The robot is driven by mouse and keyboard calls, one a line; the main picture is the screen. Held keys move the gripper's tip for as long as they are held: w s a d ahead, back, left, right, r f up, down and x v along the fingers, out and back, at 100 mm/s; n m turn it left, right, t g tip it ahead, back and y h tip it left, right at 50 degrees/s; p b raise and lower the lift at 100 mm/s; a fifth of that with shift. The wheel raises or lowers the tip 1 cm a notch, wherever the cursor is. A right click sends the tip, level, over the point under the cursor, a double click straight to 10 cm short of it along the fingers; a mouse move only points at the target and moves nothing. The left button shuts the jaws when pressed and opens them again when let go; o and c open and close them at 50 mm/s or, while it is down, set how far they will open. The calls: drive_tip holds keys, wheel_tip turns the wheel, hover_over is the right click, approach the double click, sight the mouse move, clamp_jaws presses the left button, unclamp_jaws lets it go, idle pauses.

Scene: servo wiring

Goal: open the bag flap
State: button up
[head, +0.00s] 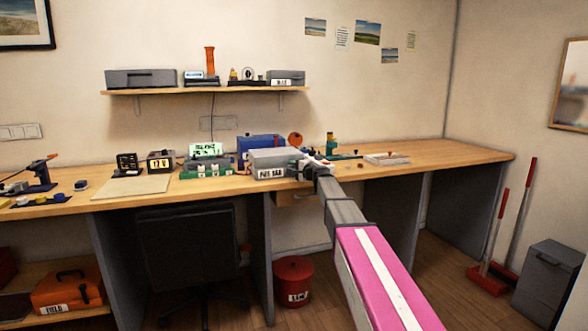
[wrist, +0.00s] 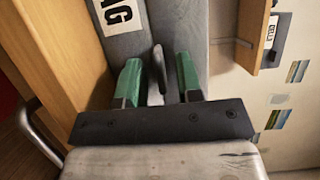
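A grey box-shaped bag (head: 275,158) with a white label stands at the front of the workbench in the head view. The label's words are hard to read. In the wrist view its grey surface (wrist: 180,22) fills the upper middle, with part of the label (wrist: 118,15) at the top. In the head view my gripper (head: 305,168) is at the bag's right side, partly hidden by my arm.
The workbench (head: 455,154) has a blue case (head: 258,142) behind the bag and a green device (head: 207,161) to its left. A wall shelf (head: 205,89) hangs above. A dark chair (head: 188,240) and a red bin (head: 294,280) stand below. The bench's right end is mostly clear.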

sight(292, 154)
clamp_jaws()
drive_tip(key=shift+r+g, duration=0.3)
drive_tip(key=shift+r, duration=0.35)
drive_tip(key=w+r+g+h, duration=0.1)
drive_tip(key=r, duration=0.2)
drive_tip(key=w+r+m+g, duration=0.1)
drive_tip(key=r, duration=0.2)
drive_tip(key=w+a+r+g+h, duration=0.1)
drive_tip(key=r+g, duration=0.1)
drive_tip(key=r, duration=0.1)
drive_tip(key=shift+w+r+m+h, duration=0.2)
drive_tip(key=shift+m+h, duration=0.1)
drive_tip(key=shift+m, duration=0.1)
drive_tip(key=w+a+r+g+h, duration=0.1)
drive_tip(key=w+a+r+g, duration=0.1)
drive_tip(key=w, duration=0.6)
drive_tip(key=w+a+r+m+g+h, duration=0.1)
drive_tip(key=w+a+r+g, duration=0.1)
drive_tip(key=w+r, duration=0.5)
drive_tip(key=shift+w+a+r+g, duration=0.2)
drive_tip(key=shift+w+a+g, duration=0.2)
drive_tip(key=shift+w+g, duration=0.55)
